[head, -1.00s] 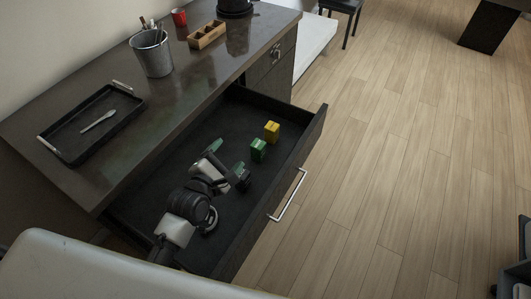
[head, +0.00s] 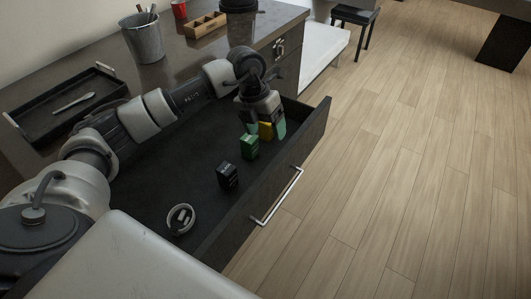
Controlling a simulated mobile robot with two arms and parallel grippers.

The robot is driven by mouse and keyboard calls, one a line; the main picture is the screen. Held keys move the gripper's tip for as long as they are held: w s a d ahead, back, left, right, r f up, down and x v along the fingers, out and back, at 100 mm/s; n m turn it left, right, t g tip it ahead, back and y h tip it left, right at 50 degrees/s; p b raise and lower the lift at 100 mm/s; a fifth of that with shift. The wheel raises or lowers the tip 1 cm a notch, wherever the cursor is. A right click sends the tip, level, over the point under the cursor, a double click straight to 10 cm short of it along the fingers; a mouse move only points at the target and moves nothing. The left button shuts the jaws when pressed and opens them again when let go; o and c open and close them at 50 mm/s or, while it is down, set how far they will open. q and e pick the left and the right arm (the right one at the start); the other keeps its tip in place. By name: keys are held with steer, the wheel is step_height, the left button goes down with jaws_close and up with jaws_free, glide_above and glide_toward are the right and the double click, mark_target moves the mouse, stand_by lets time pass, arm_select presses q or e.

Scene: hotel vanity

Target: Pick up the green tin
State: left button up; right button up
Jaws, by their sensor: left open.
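The green tin (head: 249,147) stands upright in the open drawer, near the middle of its length. My left gripper (head: 266,129) is open and points down into the far part of the drawer, just beyond the green tin. Its green-tipped fingers show on either side of the yellow tin (head: 266,131); I cannot tell whether they touch it. The gripper hides part of the yellow tin. The green tin is outside the fingers, on the near side. My right gripper is not in view.
A black box (head: 228,176) and a round white-rimmed item (head: 181,219) lie nearer in the drawer (head: 205,190). The countertop holds a black tray (head: 70,101), a metal bucket (head: 143,40), a wooden organizer (head: 205,26) and a red cup (head: 179,10).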

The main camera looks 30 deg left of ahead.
mark_target(250, 145)
arm_select(q)
steer(key=w+a+y, duration=0.1)
steer(key=a, duration=0.1)
steer(key=a+f+y, duration=0.1)
steer(key=a, duration=0.1)
steer(key=w+a+f+y+b, duration=0.1)
steer(key=a, duration=0.1)
steer(key=shift+w+a+m, duration=0.2)
steer(key=shift+w+m, duration=0.15)
steer(key=shift+m, duration=0.05)
steer(key=f, duration=0.4)
steer(key=shift+s+d, duration=0.1)
steer(key=shift+s, duration=0.1)
steer(key=shift+f, duration=2.8)
steer(key=shift+c, duration=0.3)
steer(key=c, duration=1)
